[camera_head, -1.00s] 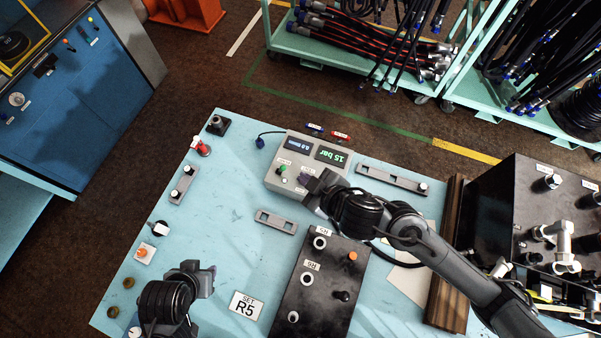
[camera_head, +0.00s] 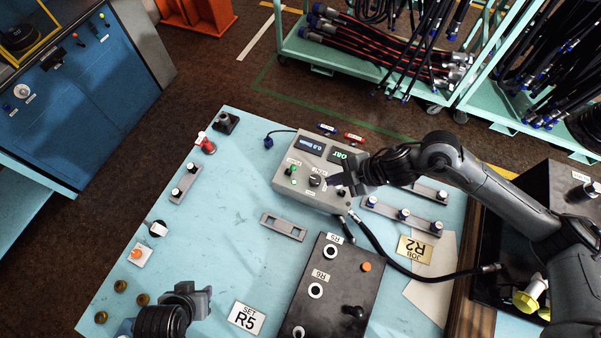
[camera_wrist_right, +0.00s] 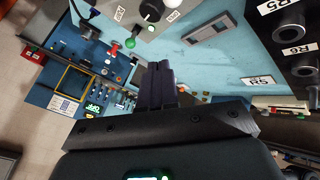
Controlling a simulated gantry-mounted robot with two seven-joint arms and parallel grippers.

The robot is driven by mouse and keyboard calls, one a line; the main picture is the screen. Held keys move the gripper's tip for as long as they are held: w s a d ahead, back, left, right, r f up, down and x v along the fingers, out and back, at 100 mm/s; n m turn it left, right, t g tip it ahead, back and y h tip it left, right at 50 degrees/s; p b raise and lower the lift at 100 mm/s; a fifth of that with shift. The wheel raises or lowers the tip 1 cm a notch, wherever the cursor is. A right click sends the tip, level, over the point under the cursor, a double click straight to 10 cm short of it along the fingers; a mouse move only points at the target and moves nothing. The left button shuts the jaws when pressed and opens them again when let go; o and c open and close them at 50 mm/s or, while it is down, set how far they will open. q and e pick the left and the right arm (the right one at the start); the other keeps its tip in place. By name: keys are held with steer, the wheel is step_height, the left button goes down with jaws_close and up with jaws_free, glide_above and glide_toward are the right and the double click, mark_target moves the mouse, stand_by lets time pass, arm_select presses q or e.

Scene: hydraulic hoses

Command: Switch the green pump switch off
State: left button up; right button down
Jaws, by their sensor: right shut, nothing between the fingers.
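The grey pump box (camera_head: 310,172) sits at the back of the light-blue table, with two displays on its top. The small green pump switch (camera_head: 293,170) is on its left part, beside a black knob (camera_head: 315,181). In the right wrist view the green switch (camera_wrist_right: 130,43) shows beyond the fingers, near the knob (camera_wrist_right: 151,10). I cannot tell its position. My right gripper (camera_head: 347,187) is shut and empty, over the box's right end, right of the knob and apart from the switch. My left gripper (camera_head: 203,300) is low at the front left, its jaws unclear.
A black hose (camera_head: 390,255) runs from the box to the right. A dark port block (camera_head: 330,285) stands in front, with a slotted grey bar (camera_head: 284,226) behind it. A red button (camera_head: 206,146) is at the table's left edge.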

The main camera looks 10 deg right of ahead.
mark_target(292, 169)
steer(key=x, duration=0.9)
steer(key=shift+w+a+f+p, duration=0.15)
steer(key=shift+a+f+p, duration=0.1)
steer(key=shift+a+p, duration=0.1)
steer(key=w, duration=0.1)
steer(key=w+a, duration=0.1)
steer(key=shift+w+r+p, duration=0.15)
steer(key=shift+w+p, duration=0.25)
steer(key=shift+w+a, duration=0.15)
steer(key=shift+w, duration=0.3)
